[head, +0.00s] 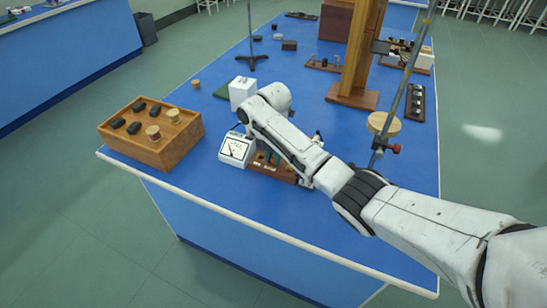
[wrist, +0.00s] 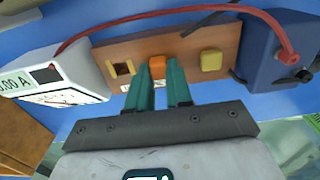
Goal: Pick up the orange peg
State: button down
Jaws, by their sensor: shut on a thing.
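The orange peg (wrist: 157,63) stands in a wooden board in the wrist view, between a square hole on its left and a yellow peg (wrist: 211,60) on its right. My gripper (wrist: 160,68) has its two teal fingers at the orange peg, shut on it. The peg's lower part is hidden by the fingers. In the head view my arm reaches over the bench to the wooden board (head: 272,167), and the gripper is mostly hidden there.
A white meter (wrist: 62,80) stands left of the board and a dark blue block (wrist: 277,50) right of it. A red cable (wrist: 180,13) arches above the board. A wooden tray (head: 187,145) sits at the bench's left. A metal rod stand (head: 407,85) rises right of my arm.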

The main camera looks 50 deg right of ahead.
jog(key=shift+r, duration=0.55)
jog(key=s+a+r+p, duration=0.3)
jog(key=s+r+p, duration=0.2)
jog(key=s+r, duration=0.1)
jog(key=s+a+r+p, duration=0.3)
jog(key=s+r+p, duration=0.2)
jog(key=r, duration=0.3)
jog(key=shift+s+a+r, duration=0.25)
jog(key=shift+s+r, duration=0.15)
jog(key=shift+s, duration=0.2)
